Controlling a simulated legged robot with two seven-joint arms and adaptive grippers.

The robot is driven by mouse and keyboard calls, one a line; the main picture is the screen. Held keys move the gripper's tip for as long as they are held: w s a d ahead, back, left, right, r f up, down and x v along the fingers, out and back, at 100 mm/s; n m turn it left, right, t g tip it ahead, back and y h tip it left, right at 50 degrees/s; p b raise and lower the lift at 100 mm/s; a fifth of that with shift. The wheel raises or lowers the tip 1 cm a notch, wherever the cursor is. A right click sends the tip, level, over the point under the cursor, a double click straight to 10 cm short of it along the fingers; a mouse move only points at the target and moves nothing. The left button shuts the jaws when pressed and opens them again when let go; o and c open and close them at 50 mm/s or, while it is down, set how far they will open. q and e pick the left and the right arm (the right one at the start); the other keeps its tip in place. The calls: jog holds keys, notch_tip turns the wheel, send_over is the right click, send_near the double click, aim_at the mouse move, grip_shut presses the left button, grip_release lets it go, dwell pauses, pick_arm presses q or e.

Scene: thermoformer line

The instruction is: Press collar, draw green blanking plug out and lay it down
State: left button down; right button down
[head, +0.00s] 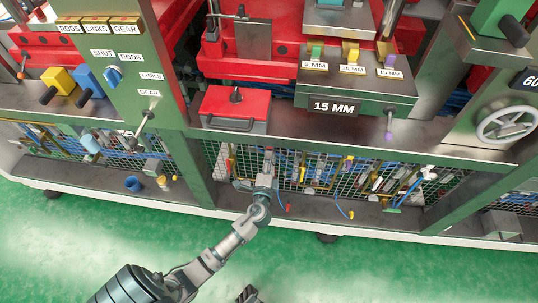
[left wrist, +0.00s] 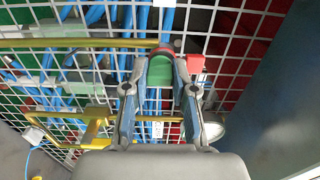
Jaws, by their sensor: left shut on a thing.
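My left gripper (head: 268,158) reaches up to the wire-mesh panel under the bench. In the left wrist view its two fingers (left wrist: 161,62) are shut on a green plug (left wrist: 160,72), with green showing between them. A dark round piece with a red edge (left wrist: 165,48) sits just beyond the fingertips at the mesh; I cannot tell if it is the collar or whether it is pressed. I cannot tell how far the plug is seated. A small dark grey part (head: 248,294) at the bottom edge of the head view may be my right gripper; its jaws are not clear.
A yellow bar (left wrist: 75,43) and blue hoses (left wrist: 125,18) run close to the fingers. A lower ledge (head: 315,209) holds a blue ring (head: 132,184) and other small items. Green posts (head: 190,165) flank the mesh. The green floor in front is clear.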

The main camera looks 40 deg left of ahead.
pick_arm(q)
jog(key=shift+s+f, duration=0.15)
jog(key=shift+f, duration=0.05)
dwell(0.4)
jog(key=shift+v, duration=2.5)
jog(key=shift+r, duration=0.15)
